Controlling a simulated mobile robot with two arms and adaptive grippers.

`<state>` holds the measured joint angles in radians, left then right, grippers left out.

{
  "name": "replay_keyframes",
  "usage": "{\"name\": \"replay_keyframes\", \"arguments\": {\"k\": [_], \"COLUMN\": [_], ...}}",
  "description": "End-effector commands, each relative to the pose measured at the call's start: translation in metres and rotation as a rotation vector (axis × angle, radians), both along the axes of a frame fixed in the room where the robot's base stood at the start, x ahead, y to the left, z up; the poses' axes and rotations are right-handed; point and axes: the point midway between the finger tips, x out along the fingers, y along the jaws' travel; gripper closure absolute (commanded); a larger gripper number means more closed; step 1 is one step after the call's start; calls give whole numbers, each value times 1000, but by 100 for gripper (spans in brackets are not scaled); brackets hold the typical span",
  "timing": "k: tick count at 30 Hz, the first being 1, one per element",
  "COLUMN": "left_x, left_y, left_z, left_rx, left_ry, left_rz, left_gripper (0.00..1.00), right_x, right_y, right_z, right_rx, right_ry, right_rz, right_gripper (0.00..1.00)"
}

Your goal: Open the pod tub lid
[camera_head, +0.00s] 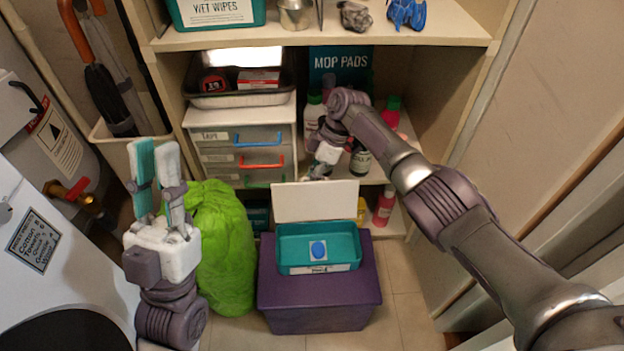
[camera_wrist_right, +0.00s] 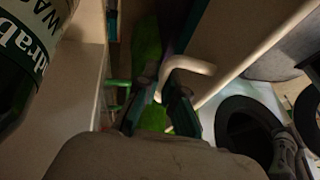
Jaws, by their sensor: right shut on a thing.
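The teal pod tub (camera_head: 318,268) sits on a purple box, with a blue pod (camera_head: 318,250) visible inside. Its white lid (camera_head: 315,201) stands raised at the tub's back edge. My right gripper (camera_head: 318,172) is at the lid's top edge, its fingers partly hidden behind the lid. In the right wrist view, my right gripper (camera_wrist_right: 167,98) is shut on a white handle (camera_wrist_right: 188,66), which appears to be the lid's. My left gripper (camera_head: 155,150) is open and empty, pointing up at the left, apart from the tub.
The purple box (camera_head: 320,315) stands on the tiled floor. A green bag (camera_head: 222,255) is at its left. Drawers (camera_head: 240,150) and bottles, including a red one (camera_head: 384,205), stand on the shelves behind. The floor right of the box is clear.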

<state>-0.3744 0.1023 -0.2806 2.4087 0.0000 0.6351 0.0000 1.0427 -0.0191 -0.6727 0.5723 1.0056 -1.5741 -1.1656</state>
Motion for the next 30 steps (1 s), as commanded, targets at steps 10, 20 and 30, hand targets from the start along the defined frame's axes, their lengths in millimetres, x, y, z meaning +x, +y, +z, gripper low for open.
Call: {"name": "replay_keyframes", "arguments": {"k": [10, 20, 30], "left_x": [0, 0, 0], "left_y": [0, 0, 0], "left_z": [0, 0, 0], "left_rx": [-1, 0, -1], "left_ry": [-3, 0, 0], "left_rz": [0, 0, 0], "left_gripper": [81, 81, 81], "right_x": [-1, 0, 10], "right_y": [-1, -1, -18], "right_z": [-2, -1, 40], "right_rx": [-3, -1, 0], "right_ry": [4, 1, -1], "right_rz": [0, 0, -2], "right_gripper": [90, 81, 81]}}
